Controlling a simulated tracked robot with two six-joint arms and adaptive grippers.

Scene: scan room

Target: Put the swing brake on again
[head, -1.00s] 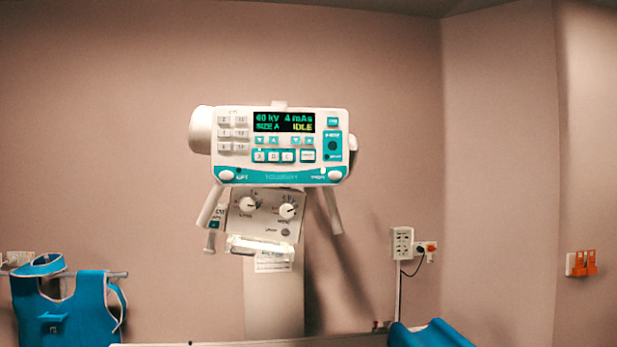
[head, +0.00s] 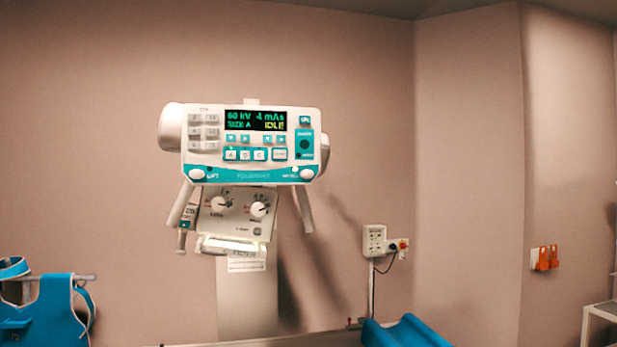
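The scan machine's head unit (head: 250,172) stands on a pale column in the middle of the head view. Its display reads 60 kV, 4 mAs and IDLE. White round knobs sit at the lower corners of its panel: a left one (head: 197,174) and a right one (head: 307,173), with labels too small to read surely. Below is a box with two dials (head: 237,212). A handle hangs at each side, left (head: 180,207) and right (head: 304,210). I cannot tell which control is the swing brake. Neither of my grippers is in view.
A blue apron (head: 48,312) hangs on a rail at the lower left. A blue padded piece (head: 405,332) lies at the bottom edge. A wall socket box (head: 375,241) and orange switches (head: 545,258) are on the wall. A pale shelf (head: 600,325) stands at the right edge.

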